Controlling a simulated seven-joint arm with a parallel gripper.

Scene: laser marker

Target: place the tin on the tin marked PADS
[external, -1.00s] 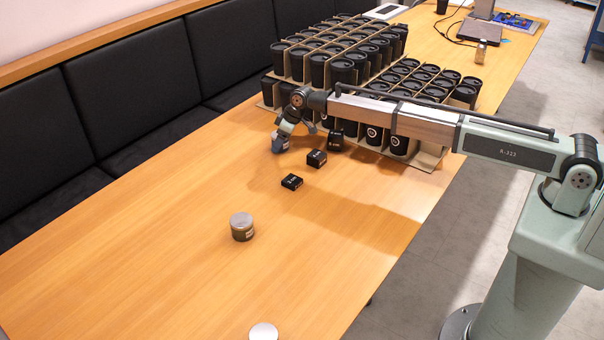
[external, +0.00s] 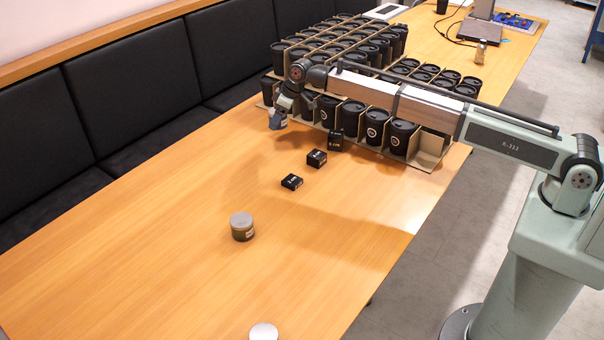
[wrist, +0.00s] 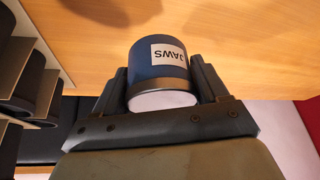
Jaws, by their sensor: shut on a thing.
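My gripper (wrist: 162,88) is shut on a blue tin (wrist: 158,62) with a white label reading JAWS, which appears upside down in the wrist view. In the external view the blue tin (external: 278,121) hangs below my gripper (external: 281,106), above the table beside the cup racks. A greenish tin (external: 242,228) with a grey metal lid stands upright alone on the table; its label is too small to read. I cannot tell which tin is marked PADS.
Cardboard racks of black cups (external: 352,115) stand close to my gripper and under my arm. Several small black boxes (external: 292,182) lie on the table (external: 150,250) between the racks and the greenish tin. The table's front left is clear. A black bench runs along the left.

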